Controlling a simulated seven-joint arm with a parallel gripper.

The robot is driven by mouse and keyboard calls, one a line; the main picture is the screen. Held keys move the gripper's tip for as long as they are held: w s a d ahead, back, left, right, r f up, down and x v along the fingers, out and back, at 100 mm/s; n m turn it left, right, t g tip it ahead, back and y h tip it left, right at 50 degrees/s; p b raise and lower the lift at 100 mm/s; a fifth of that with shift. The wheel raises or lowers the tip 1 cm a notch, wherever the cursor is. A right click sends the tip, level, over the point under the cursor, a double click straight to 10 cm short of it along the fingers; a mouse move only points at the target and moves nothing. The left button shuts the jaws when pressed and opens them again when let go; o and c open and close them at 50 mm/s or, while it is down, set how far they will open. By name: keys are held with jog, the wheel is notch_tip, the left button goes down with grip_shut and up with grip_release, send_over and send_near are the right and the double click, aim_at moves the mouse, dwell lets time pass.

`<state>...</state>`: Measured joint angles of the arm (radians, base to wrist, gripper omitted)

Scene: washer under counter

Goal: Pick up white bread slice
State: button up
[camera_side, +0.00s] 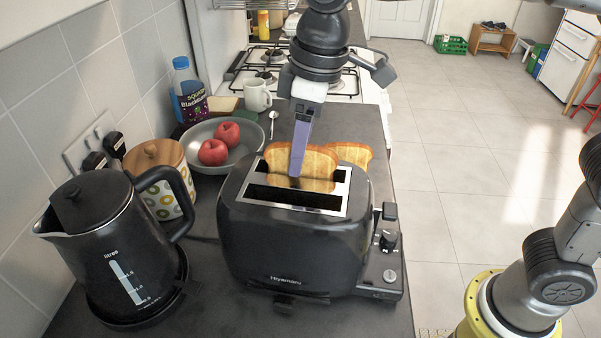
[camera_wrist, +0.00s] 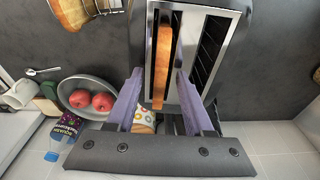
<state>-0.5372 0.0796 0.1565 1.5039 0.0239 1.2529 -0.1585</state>
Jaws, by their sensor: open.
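A golden-brown bread slice (camera_side: 318,166) stands upright in the far slot of the black toaster (camera_side: 290,240). My gripper (camera_side: 296,172) is open above that slot, fingers pointing down. In the wrist view the slice (camera_wrist: 161,60) shows edge-on between the two fingers of my gripper (camera_wrist: 158,75), with gaps beside it. A second browned slice (camera_side: 352,152) is behind the toaster; it also shows at the top left of the wrist view (camera_wrist: 72,10). A pale, flat thing with a brown edge (camera_side: 221,103), perhaps white bread, lies behind the bowl near the bottle.
The toaster's near slot is empty. A black kettle (camera_side: 115,245) and a lidded jar (camera_side: 160,180) stand on the left. A grey bowl (camera_side: 245,150) holds two red apples.

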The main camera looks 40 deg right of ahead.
grip_shut()
dwell(1.3)
